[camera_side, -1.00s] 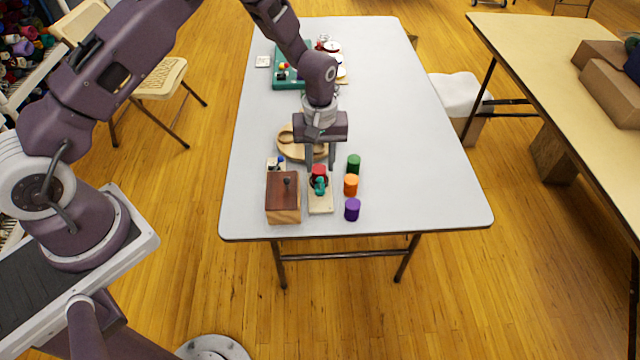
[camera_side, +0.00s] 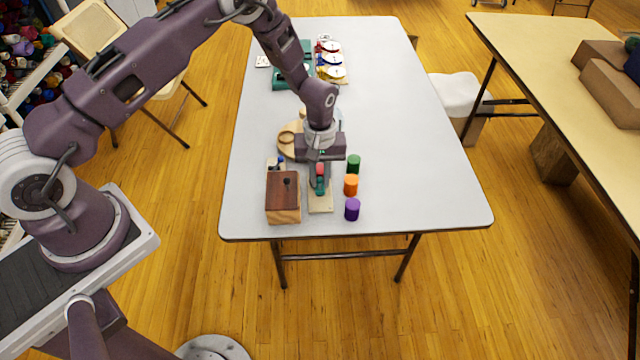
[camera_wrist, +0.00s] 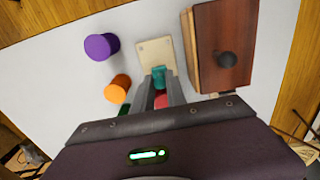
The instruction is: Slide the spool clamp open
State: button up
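The spool clamp is a cream base plate (camera_side: 320,206) with a red spool (camera_side: 320,169) and a teal jaw piece (camera_side: 320,183) on it. It stands near the table's front edge. My gripper (camera_side: 320,187) is down over the clamp, pointing downward. In the wrist view, the bare end of the cream plate (camera_wrist: 157,52) shows beyond the fingers. The teal piece (camera_wrist: 158,78) sits closely between my fingertips (camera_wrist: 159,80), and they appear shut on it. The red spool (camera_wrist: 161,101) lies behind it between the fingers, partly hidden by the gripper body.
A brown wooden box (camera_side: 283,197) with a dark knob stands close left of the clamp. Green (camera_side: 353,164), orange (camera_side: 351,185) and purple (camera_side: 352,209) spools stand close on the right. A round wooden tray (camera_side: 289,142) is behind. The table's right side is clear.

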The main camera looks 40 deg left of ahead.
jog(key=shift+s+d, duration=1.15)
grip_shut()
jog(key=o, duration=0.7)
grip_release()
jog(key=shift+r, duration=3.75)
